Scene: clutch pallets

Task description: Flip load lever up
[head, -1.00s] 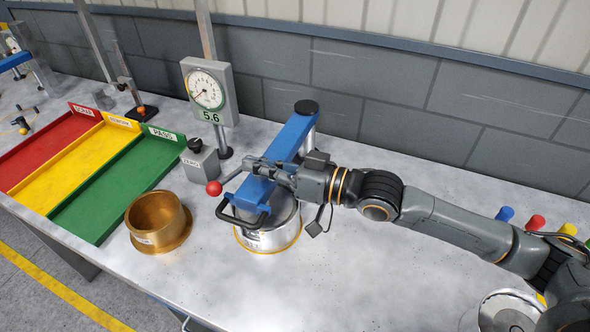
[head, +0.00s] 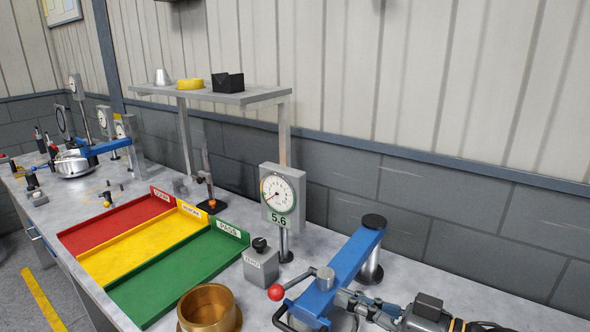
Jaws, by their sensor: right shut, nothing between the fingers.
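The load lever (head: 298,283) is a thin grey rod with a red ball at its left end. It joins a grey cylindrical hub on the blue press arm (head: 352,258). The rod lies low, sloping slightly down to the ball. My right gripper (head: 348,303) is shut and empty at the right side of the blue arm, close to the hub. I cannot tell whether its fingers touch the arm. The clutch under the blue arm is mostly cut off by the lower edge. My left gripper is not in view.
A dial gauge (head: 283,196) reading 5.6 and a grey ZERO box (head: 261,266) stand behind the lever. A brass cup (head: 208,309) is at the front. Red (head: 117,222), yellow (head: 145,245) and green (head: 178,276) trays lie left. A shelf (head: 211,94) stands behind.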

